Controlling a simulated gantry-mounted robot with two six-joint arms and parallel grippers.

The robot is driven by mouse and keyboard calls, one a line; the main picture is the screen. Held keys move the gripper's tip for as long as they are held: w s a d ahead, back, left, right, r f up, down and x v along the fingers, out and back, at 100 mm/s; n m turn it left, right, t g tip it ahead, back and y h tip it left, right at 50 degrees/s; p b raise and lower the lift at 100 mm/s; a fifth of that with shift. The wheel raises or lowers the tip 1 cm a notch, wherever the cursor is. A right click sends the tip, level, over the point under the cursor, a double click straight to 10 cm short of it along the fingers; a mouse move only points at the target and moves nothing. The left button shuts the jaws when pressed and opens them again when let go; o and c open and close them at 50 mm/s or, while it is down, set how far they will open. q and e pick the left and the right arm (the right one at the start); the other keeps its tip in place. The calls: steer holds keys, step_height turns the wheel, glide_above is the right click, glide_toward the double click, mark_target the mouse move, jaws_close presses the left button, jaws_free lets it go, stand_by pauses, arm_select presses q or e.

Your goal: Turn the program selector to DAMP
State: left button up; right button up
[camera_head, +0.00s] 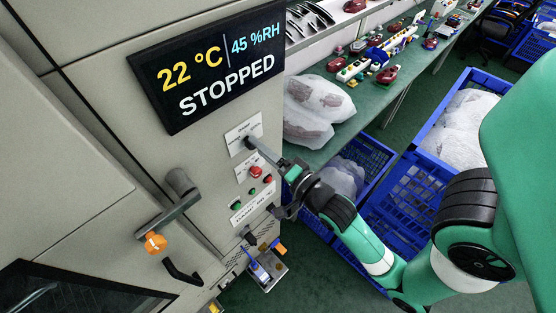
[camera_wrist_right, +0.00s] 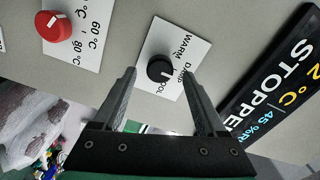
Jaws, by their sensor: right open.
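The program selector is a black round knob (camera_wrist_right: 160,68) on a white plate (camera_wrist_right: 188,52) lettered WARM, DAMP and COOL; part of the lettering is hidden. A small pale mark shows on the knob's lower right side, but I cannot tell for sure which word it points at. In the head view the plate (camera_head: 239,131) is on the machine front below the display, and the knob is mostly hidden by my fingers. My right gripper (camera_head: 264,153) is open in front of the selector. In the wrist view its fingertips (camera_wrist_right: 159,75) are on either side of the knob. My left gripper is not in view.
The display (camera_head: 222,68) reads 22 °C, 45 %RH, STOPPED. A red knob (camera_wrist_right: 54,26) with temperature marks is on a neighbouring plate. Red and green buttons (camera_head: 252,191) lie below. A door handle (camera_head: 178,205) sticks out at left. Blue crates (camera_head: 404,191) stand right.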

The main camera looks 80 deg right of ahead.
steer(key=p+v, duration=0.2)
steer(key=v, duration=0.8)
steer(key=shift+p, duration=0.35)
